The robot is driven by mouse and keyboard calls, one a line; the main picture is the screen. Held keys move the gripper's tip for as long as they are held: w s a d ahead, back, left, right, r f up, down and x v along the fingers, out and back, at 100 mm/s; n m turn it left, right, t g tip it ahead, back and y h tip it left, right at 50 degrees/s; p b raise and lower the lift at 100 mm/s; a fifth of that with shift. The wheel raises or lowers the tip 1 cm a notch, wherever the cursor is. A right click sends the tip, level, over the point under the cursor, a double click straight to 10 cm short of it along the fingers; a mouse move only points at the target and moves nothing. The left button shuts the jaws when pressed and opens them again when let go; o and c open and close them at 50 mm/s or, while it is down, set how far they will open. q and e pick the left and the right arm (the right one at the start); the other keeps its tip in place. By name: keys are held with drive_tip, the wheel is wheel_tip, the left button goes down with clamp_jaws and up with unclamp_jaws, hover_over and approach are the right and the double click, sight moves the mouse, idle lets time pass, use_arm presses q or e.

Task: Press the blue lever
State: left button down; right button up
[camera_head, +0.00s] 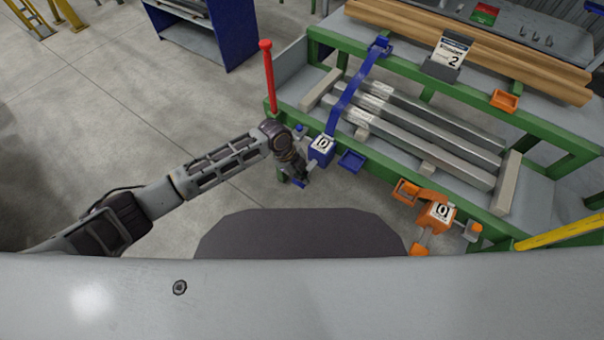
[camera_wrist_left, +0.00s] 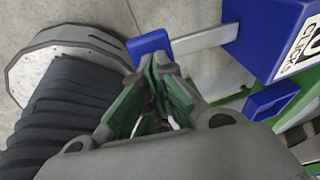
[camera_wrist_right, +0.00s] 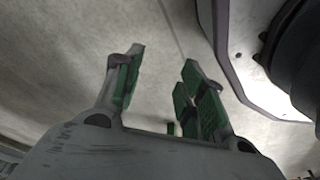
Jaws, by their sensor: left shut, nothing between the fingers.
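The blue lever is a pale flat bar with a blue end pad (camera_wrist_left: 150,46), reaching out from a blue box (camera_wrist_left: 268,38). In the head view the box (camera_head: 321,148) sits at the left end of the green runout table, and the blue pad (camera_head: 299,184) shows just below my left gripper (camera_head: 303,177). In the left wrist view my left gripper (camera_wrist_left: 158,72) is shut and empty, its fingertips right at the pad. I cannot tell whether they touch. My right gripper (camera_wrist_right: 160,65) is open and empty over bare floor, out of the head view.
An orange box (camera_head: 437,213) with its own orange parts sits farther right on the table's front. A blue tray (camera_head: 351,162) hangs beside the blue box. A red-handled post (camera_head: 268,75) stands at the table's left. Grey bars (camera_head: 420,135) lie on the table.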

sight(298, 183)
use_arm(q)
drive_tip(key=shift+s+a+f+t+h, duration=0.15)
drive_tip(key=shift+f+t+h, duration=0.2)
drive_tip(key=shift+f, duration=0.2)
drive_tip(key=shift+f+t, duration=0.35)
drive_tip(key=shift+f, duration=0.2)
drive_tip(key=shift+s+f+h, duration=0.1)
drive_tip(key=shift+f+h, duration=0.1)
drive_tip(key=shift+h, duration=0.15)
drive_tip(key=shift+f+m+t+h+b, duration=0.3)
drive_tip(key=shift+f+t, duration=0.2)
drive_tip(key=shift+t, duration=0.1)
drive_tip(key=shift+f, duration=0.6)
use_arm(e)
drive_tip(key=shift+w+a+r, duration=0.2)
drive_tip(key=shift+a+r, duration=0.35)
drive_tip(key=shift+r, duration=0.3)
use_arm(q)
drive_tip(key=shift+f, duration=0.1)
use_arm(e)
drive_tip(key=shift+w+r, duration=0.1)
drive_tip(key=shift+w, duration=0.05)
